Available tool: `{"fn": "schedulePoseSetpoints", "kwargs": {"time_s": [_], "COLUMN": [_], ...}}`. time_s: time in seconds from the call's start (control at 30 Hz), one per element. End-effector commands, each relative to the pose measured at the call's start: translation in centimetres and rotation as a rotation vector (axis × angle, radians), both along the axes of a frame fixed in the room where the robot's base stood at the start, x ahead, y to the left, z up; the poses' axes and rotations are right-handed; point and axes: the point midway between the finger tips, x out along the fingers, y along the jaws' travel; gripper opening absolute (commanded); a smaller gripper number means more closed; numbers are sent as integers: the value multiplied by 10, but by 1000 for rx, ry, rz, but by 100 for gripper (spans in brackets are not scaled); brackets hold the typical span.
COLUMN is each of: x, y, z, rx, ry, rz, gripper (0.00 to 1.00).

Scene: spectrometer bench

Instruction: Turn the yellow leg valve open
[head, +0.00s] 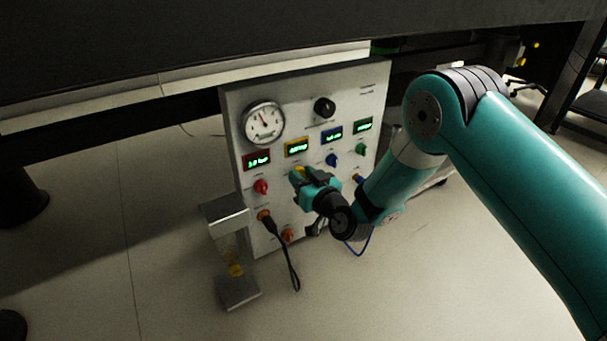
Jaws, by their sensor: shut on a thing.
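The yellow leg valve (299,171) is a small yellow knob on the front of the upright grey panel (292,88). It sits below the display with the yellow frame (297,147). My gripper (302,176) reaches the panel from the right and is shut on the yellow knob. The gripper hides most of the knob, so I cannot tell which way it points.
A red knob (261,186) is to the left; blue (331,160) and green (361,149) knobs are to the right. A gauge (263,122) and black knob (324,107) are above. A black cable (284,256) hangs below. A grey stand (229,206) is at left.

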Motion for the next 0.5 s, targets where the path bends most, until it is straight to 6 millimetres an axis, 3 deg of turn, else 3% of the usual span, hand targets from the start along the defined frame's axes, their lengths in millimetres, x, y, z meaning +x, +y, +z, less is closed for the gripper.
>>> {"fn": "schedulePoseSetpoints", "kwargs": {"time_s": [0.5], "x": [1], "y": [0], "z": [4], "rx": [402], "ry": [268], "rz": [-1], "gripper": [8]}}
